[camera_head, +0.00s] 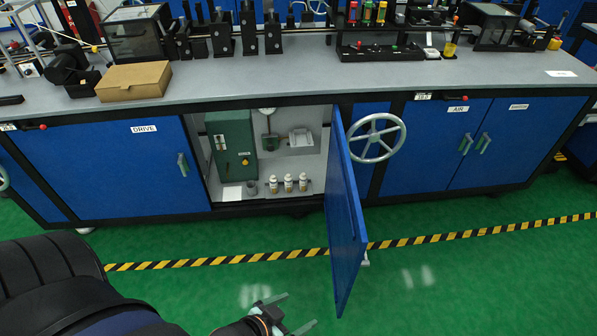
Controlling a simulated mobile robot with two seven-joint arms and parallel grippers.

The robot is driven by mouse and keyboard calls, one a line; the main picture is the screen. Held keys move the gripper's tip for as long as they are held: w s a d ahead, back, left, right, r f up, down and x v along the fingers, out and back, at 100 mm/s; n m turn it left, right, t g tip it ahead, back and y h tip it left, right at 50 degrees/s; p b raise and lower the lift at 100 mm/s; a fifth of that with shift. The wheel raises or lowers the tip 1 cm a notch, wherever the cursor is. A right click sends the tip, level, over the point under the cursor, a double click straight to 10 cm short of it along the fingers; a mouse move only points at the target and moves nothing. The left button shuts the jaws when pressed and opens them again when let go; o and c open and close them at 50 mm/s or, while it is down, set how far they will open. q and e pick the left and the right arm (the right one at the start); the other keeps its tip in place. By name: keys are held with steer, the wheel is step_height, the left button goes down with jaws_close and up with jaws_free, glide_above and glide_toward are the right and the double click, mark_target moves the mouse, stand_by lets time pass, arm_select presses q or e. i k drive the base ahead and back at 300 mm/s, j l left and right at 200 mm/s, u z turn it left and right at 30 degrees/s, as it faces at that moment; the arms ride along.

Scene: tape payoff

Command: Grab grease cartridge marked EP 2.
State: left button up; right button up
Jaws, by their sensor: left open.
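Three small cartridges with white and brown bodies stand upright in a row on the floor of the open cabinet: a left one (274,184), a middle one (288,183) and a right one (303,182). Their markings are too small to read, so I cannot tell which is EP 2. My left gripper (297,310) is open and empty at the bottom of the view, over the green floor, in front of the cabinet and well apart from the cartridges. My right gripper is not in view.
The blue cabinet door (342,215) stands swung open toward me, just right of my left gripper. A green box (231,146) fills the cabinet's left part. A grey cup (251,188) stands beside the cartridges. A handwheel (377,137) sits right of the opening. The floor in front is clear.

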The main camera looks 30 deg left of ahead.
mark_target(289, 178)
steer(key=u, duration=0.45)
steer(key=i+j+u, duration=0.2)
steer(key=u, duration=0.2)
steer(key=i+j+u, duration=0.2)
steer(key=u, duration=0.15)
steer(key=i+j+u, duration=0.1)
steer(key=i+u, duration=0.3)
steer(key=i+l, duration=0.15)
steer(key=i, duration=0.45)
steer(key=i+l+u, duration=0.15)
steer(key=i, duration=0.5)
